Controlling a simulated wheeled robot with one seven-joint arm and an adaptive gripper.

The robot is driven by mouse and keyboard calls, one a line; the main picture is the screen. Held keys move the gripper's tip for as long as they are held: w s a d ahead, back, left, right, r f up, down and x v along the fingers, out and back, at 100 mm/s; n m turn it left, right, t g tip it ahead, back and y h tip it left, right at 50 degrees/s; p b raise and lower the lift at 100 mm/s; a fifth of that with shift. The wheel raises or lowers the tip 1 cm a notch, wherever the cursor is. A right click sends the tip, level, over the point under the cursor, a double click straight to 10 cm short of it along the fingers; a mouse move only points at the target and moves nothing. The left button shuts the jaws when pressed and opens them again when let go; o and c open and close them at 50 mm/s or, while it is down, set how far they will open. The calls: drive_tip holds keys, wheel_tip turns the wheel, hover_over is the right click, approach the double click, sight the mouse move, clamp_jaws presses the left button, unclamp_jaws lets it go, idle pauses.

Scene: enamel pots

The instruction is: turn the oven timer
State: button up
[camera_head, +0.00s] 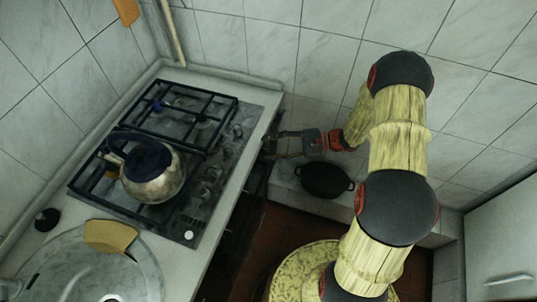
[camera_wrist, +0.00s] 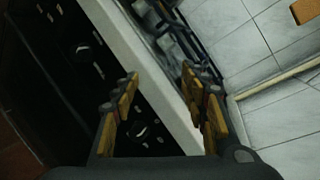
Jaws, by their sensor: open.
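My gripper (camera_head: 268,146) is at the oven's front side, by the right edge of the counter. In the wrist view my gripper (camera_wrist: 161,76) is open, with its two padded fingers apart and nothing held between them. The dark oven front (camera_wrist: 65,85) lies beyond the fingers. It bears a round knob (camera_wrist: 83,49) at upper left and another knob (camera_wrist: 141,130) seen between the fingers. I cannot tell which of them is the timer, or whether a finger touches the panel. In the head view the oven front is mostly hidden below the counter edge.
A round sink (camera_head: 85,265) is at lower left. Tiled walls close off the back.

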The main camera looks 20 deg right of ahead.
sight(263, 151)
drive_tip(key=w+d+f+m+t+h, duration=0.1)
drive_tip(key=d+f+m+t, duration=0.25)
drive_tip(key=f, duration=0.35)
drive_tip(key=w+d+f+m+t, duration=0.1)
drive_tip(key=d+f+m+t, duration=0.25)
drive_tip(key=f, duration=0.25)
drive_tip(key=b+x, duration=0.2)
drive_tip(key=x, duration=0.5)
drive_tip(key=shift+a+f+n, duration=0.35)
drive_tip(key=shift+a+n, duration=0.05)
drive_tip(key=shift+w, duration=0.1)
drive_tip(key=c, duration=0.3)
drive_tip(key=c, duration=0.8)
clamp_jaws()
